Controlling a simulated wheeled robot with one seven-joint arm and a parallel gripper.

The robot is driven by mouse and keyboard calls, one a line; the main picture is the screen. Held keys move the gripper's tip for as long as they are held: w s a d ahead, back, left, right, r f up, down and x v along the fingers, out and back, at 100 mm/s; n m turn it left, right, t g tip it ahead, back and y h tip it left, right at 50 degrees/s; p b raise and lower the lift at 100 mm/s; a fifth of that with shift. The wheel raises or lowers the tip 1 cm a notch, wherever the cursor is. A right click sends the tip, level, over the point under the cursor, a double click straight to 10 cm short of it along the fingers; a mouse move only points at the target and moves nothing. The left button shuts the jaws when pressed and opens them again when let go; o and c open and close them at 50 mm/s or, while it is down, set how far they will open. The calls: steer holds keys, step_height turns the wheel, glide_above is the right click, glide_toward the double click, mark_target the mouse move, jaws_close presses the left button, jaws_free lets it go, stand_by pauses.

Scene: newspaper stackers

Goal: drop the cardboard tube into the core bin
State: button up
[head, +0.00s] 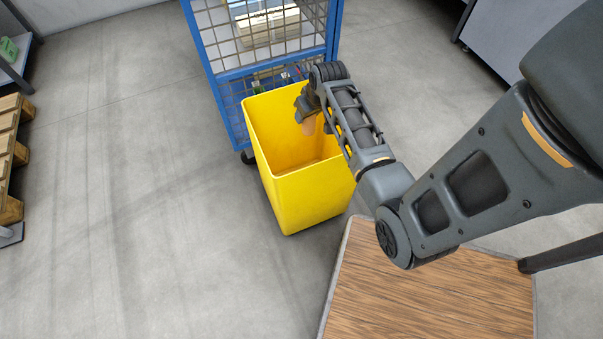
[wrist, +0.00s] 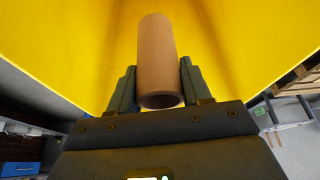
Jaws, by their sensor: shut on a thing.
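The cardboard tube (wrist: 158,60) is a plain brown cylinder. In the wrist view it stands between the two fingers of my gripper (wrist: 159,88), which is shut on it, with the yellow bin's wall behind. In the head view a small part of the tube (head: 309,126) shows below my gripper (head: 308,108), over the opening of the bin. The core bin (head: 300,205) is tall, yellow and open-topped, and stands on the floor. My arm hides its right rim and part of its inside.
A blue wire-mesh cart (head: 222,75) stands right behind the bin. A wood-topped table (head: 430,300) is close by at the front right. Wooden pallets (head: 10,150) are at the far left. The grey floor left of the bin is clear.

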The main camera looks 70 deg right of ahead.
steer(key=shift+f, duration=0.15)
steer(key=o, duration=1.1)
steer(key=p+v, duration=0.1)
steer(key=v, duration=0.6)
steer(key=shift+a+r, duration=0.15)
steer(key=shift+r, duration=0.2)
steer(key=shift+s, duration=0.15)
